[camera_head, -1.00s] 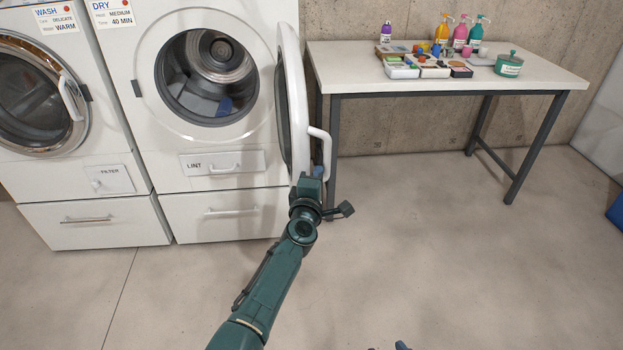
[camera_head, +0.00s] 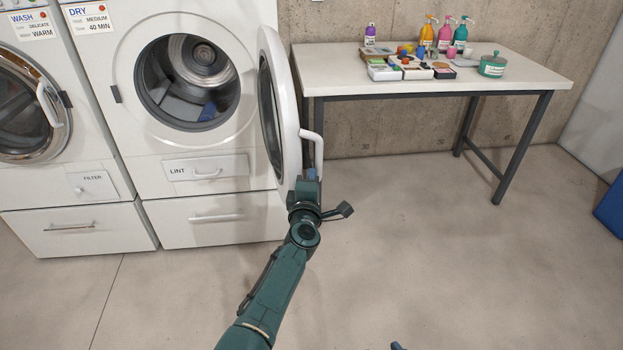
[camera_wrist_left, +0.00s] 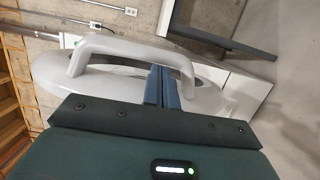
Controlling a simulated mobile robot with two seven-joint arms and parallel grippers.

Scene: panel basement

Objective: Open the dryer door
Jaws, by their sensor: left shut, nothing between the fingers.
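The dryer (camera_head: 150,150) is the white machine labelled DRY in the head view. Its round door (camera_head: 291,110) stands swung out on the right side of the opening, and the drum (camera_head: 190,80) is exposed. The white door handle (camera_head: 318,148) is on the door's outer side; it is the grey bar (camera_wrist_left: 120,43) in the left wrist view. My left gripper (camera_head: 312,176) is at the handle's lower end. In the left wrist view its blue fingers (camera_wrist_left: 162,88) are together with nothing between them, beside the handle and in front of the door. Whether they touch it is unclear. My right gripper does not show.
A washer (camera_head: 30,120) stands left of the dryer. A table (camera_head: 430,82) with bottles and small boxes is behind and right of the door. The concrete floor (camera_head: 420,240) in front of the table is clear. A blue object (camera_head: 612,208) is at the right edge.

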